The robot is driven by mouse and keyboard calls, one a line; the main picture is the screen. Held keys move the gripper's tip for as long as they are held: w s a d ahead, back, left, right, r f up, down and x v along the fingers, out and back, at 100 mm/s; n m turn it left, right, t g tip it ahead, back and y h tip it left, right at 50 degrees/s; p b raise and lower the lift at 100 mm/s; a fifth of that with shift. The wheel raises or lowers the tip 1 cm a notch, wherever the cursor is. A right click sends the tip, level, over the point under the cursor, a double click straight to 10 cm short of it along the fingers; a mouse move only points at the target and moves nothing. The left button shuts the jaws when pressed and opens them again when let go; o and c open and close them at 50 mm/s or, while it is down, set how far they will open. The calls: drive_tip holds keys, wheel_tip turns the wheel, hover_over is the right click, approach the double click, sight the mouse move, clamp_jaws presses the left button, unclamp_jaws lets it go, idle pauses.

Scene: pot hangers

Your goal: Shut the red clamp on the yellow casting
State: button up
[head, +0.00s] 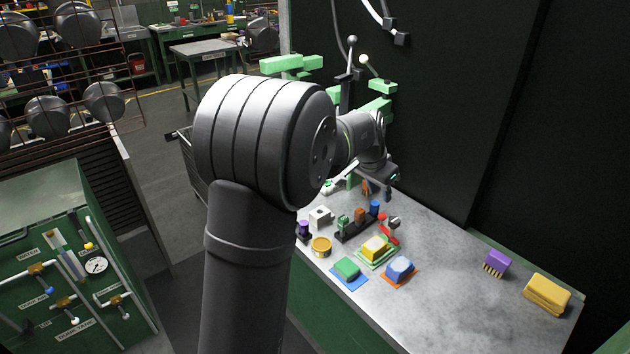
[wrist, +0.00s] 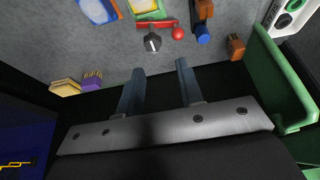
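The yellow casting (head: 375,245) sits on a green plate (head: 364,261) on the grey bench. In the wrist view the plate (wrist: 153,17) shows only in part at the top edge. The red clamp (head: 388,231) stands at the plate's far side; in the wrist view it (wrist: 160,23) shows with a red ball knob and a dark tip. The dark tip looks lifted away from the casting. My gripper (head: 377,190) is above the bench's far end, beyond the clamp and apart from it. In the wrist view its two fingers (wrist: 160,67) are spread with nothing between them.
A black rack (head: 352,232) with small coloured pieces is left of the clamp. A purple brush (head: 497,264) and yellow sponge (head: 547,294) lie right. The bench between is clear.

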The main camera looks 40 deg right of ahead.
drive_tip(key=shift+w+a+f+n, duration=0.15)
drive_tip(key=shift+n, duration=0.15)
drive_tip(key=c, duration=0.3)
drive_tip(key=shift+w+a+f+n, duration=0.15)
drive_tip(key=shift+w+f+n, duration=0.1)
drive_tip(key=shift+n, duration=0.25)
clamp_jaws()
drive_tip(key=w+a+f+n+t+h, duration=0.1)
drive_tip(key=w+a+f+n, duration=0.3)
drive_tip(key=n, duration=0.6)
drive_tip(key=shift+t+h, duration=0.4)
drive_tip(key=shift+h, duration=0.3)
drive_tip(key=shift+s, duration=0.1)
